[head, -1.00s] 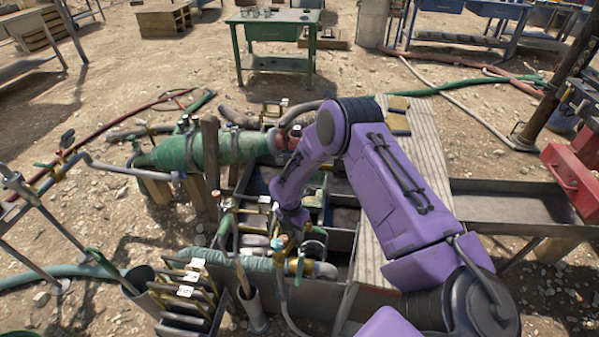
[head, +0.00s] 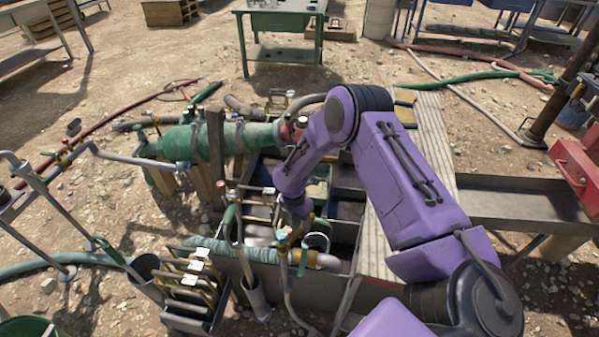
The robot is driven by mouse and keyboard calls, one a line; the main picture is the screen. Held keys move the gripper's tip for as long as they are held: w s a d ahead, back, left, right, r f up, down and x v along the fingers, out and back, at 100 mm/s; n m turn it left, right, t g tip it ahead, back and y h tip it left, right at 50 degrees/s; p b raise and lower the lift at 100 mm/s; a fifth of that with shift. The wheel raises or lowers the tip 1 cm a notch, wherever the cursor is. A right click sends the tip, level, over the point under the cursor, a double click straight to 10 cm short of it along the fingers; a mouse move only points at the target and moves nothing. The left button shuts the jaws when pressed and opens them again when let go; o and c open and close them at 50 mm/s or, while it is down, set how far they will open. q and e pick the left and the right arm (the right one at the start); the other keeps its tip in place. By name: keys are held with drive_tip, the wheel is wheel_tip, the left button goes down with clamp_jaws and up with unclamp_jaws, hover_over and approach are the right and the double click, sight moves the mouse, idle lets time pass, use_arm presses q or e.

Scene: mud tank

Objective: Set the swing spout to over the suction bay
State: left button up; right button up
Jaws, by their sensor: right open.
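The mud tank (head: 345,240) is a dark metal trough split into compartments, below the middle of the head view. I cannot tell for sure which compartment is the suction bay. A grey curved pipe (head: 297,106) runs near the red end of a green cylinder (head: 205,141). I cannot tell which pipe is the swing spout. My left gripper is out of view.
A plank walkway (head: 425,150) crosses the tank under my right arm. A metal trough (head: 520,203) extends to the right, near a red box (head: 577,170). A rack of plates (head: 187,290) and an upright tube (head: 257,300) stand in front. Hoses lie on the stony ground.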

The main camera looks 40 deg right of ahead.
wheel_tip(320, 180, up, 10)
drive_tip(key=w, duration=0.1)
drive_tip(key=shift+w+a+f, duration=0.25)
drive_tip(key=shift+a, duration=0.05)
